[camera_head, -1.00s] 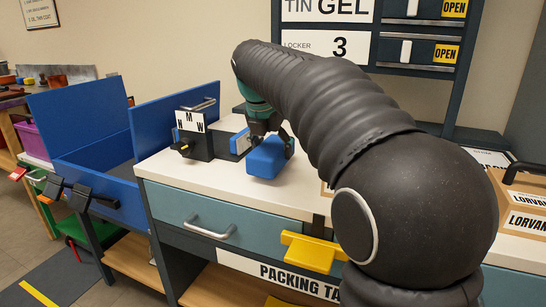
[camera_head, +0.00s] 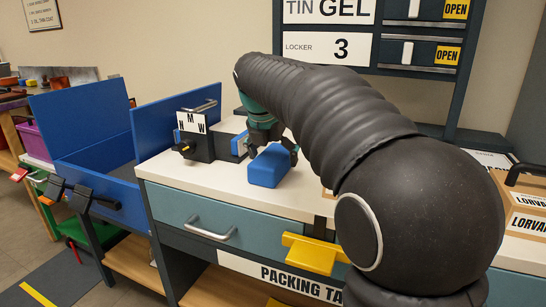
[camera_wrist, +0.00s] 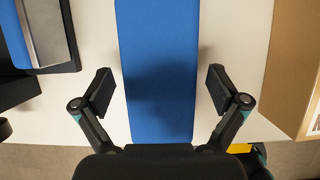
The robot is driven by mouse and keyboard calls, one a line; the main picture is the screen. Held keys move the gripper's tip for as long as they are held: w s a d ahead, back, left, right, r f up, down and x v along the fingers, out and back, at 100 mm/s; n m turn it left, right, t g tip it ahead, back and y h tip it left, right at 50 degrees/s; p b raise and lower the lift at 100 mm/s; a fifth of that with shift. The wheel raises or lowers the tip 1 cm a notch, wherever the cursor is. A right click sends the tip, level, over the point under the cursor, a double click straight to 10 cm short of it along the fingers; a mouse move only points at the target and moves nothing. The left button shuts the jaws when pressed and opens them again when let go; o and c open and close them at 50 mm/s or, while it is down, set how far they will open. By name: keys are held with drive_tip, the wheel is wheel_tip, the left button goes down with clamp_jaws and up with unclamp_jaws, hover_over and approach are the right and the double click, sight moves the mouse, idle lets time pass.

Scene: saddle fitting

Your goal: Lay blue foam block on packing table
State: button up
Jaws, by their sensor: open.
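The blue foam block (camera_head: 268,168) rests on the white top of the packing table (camera_head: 225,185), near its front edge and right of the black and grey device. In the wrist view the block (camera_wrist: 157,70) runs lengthwise between the two fingers of my gripper (camera_wrist: 160,92). Both fingers are spread, with a visible gap on each side of the block. In the head view my gripper (camera_head: 272,152) reaches down over the block from behind, its fingers apart. The far end of the block is cut off in the wrist view.
A black and grey device (camera_head: 200,140) with a lettered plate and blue pad stands left of the block. A blue open-topped bin (camera_head: 100,185) adjoins the table's left end. A cardboard box (camera_wrist: 297,70) lies to the right. A yellow bracket (camera_head: 312,253) juts from the front.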

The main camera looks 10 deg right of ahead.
drive_tip(key=p+v, duration=0.1)
drive_tip(key=v, duration=1.1)
drive_tip(key=shift+r, duration=0.2)
